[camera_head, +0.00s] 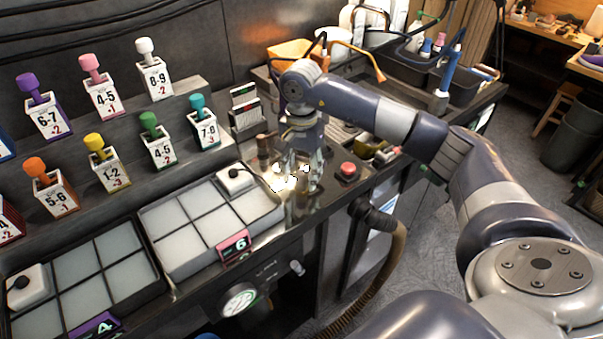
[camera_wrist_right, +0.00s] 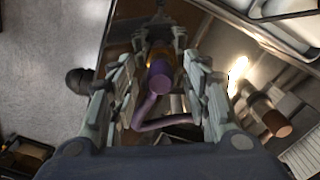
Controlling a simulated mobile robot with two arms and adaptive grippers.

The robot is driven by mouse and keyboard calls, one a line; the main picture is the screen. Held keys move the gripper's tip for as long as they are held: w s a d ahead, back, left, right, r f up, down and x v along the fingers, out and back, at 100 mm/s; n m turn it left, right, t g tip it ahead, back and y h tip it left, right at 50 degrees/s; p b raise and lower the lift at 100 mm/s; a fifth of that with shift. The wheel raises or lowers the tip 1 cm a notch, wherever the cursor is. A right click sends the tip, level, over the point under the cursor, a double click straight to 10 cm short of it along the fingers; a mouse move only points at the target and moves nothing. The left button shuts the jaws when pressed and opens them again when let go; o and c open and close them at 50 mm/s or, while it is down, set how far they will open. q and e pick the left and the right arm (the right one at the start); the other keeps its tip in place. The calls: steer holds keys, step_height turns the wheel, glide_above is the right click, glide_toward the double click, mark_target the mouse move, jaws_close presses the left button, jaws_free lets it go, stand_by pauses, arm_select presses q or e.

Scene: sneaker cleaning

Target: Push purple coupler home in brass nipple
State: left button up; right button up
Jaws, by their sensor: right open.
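The purple coupler (camera_wrist_right: 160,77) shows in the right wrist view between the fingers, with a bent purple hose (camera_wrist_right: 150,118) beside it. A brass-coloured part (camera_wrist_right: 160,53), likely the nipple, shows just beyond the coupler's end; I cannot tell how deep the two are joined. My right gripper (camera_wrist_right: 158,92) is open, with its fingers on either side of the coupler and apart from each other. In the head view the right gripper (camera_head: 293,178) points down at the bench edge by a bright glare, and the coupler cannot be made out there. My left gripper is not in view.
A copper-coloured cylinder (camera_wrist_right: 276,122) stands beside the gripper in the wrist view. A red button (camera_head: 347,170) sits right of the gripper. Left are a divided tray (camera_head: 160,272) and numbered blocks with coloured tops (camera_head: 158,145). A ribbed hose (camera_head: 385,265) hangs in front.

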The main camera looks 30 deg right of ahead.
mark_target(302, 172)
step_height(302, 172, up, 11)
steer(key=shift+r, duration=0.2)
stand_by(0.6)
